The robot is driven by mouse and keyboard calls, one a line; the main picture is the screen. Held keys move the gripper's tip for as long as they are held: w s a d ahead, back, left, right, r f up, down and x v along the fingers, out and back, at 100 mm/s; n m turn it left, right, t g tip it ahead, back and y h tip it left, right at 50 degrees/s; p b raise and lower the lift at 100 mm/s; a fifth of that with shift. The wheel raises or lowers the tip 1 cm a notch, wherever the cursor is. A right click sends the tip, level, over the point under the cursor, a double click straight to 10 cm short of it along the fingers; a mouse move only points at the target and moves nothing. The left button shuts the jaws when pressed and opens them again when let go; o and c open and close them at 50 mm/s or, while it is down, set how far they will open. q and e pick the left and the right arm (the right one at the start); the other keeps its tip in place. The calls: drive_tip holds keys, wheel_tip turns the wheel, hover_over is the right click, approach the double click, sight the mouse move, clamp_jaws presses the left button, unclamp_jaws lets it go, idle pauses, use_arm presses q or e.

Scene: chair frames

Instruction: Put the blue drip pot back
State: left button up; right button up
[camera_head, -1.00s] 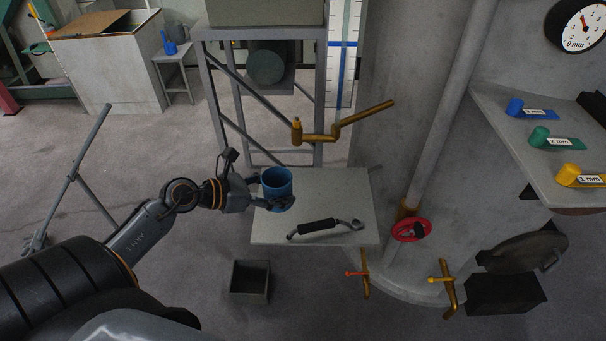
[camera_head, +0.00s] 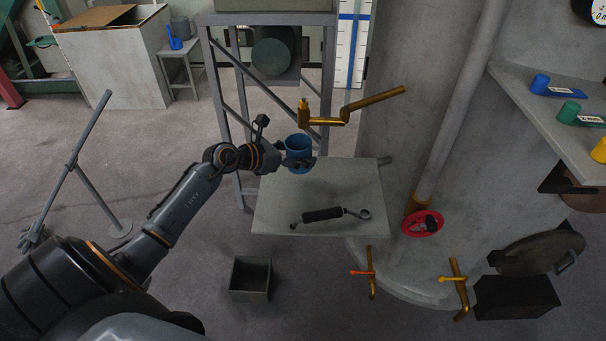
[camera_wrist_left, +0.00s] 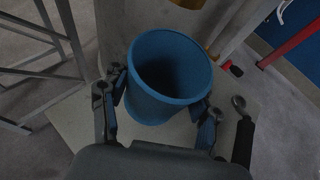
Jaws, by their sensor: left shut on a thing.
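The blue drip pot (camera_head: 298,148) is an open-topped cylinder, upright at the back left of the grey table plate (camera_head: 340,178). My left gripper (camera_head: 300,163) is shut on it, with a finger at each side. In the left wrist view the pot (camera_wrist_left: 165,75) sits between the two fingers of my left gripper (camera_wrist_left: 158,118), and its inside looks dark and empty. I cannot tell whether its base touches the plate. A brass tap spout (camera_head: 322,118) stands just above and to the right of the pot. My right gripper is not in view.
A black-handled wrench (camera_head: 330,214) lies on the plate. A grey open box (camera_head: 250,279) is on the floor below. A metal frame stand (camera_head: 216,90) rises behind the left gripper. A large grey column (camera_head: 400,110) stands at the right with a red handwheel (camera_head: 423,223).

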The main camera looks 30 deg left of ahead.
use_arm(q)
drive_tip(key=shift+w+f+b, duration=0.4)
drive_tip(key=shift+w+f, duration=0.15)
drive_tip(key=shift+f, duration=0.15)
drive_tip(key=f+b, duration=0.3)
drive_tip(key=shift+w+f, duration=0.3)
drive_tip(key=shift+f, duration=0.1)
drive_tip(key=shift+r, duration=0.15)
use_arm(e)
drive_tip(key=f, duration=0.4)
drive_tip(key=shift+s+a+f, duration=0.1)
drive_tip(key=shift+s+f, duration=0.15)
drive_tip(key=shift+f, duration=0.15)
use_arm(q)
drive_tip(key=o, duration=1.5)
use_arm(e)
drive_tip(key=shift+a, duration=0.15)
use_arm(q)
drive_tip(key=p+v, duration=0.3)
drive_tip(key=v, duration=0.8)
drive_tip(key=shift+s, duration=0.1)
drive_tip(key=shift+s+a+r, duration=0.15)
drive_tip(key=shift+s, duration=0.25)
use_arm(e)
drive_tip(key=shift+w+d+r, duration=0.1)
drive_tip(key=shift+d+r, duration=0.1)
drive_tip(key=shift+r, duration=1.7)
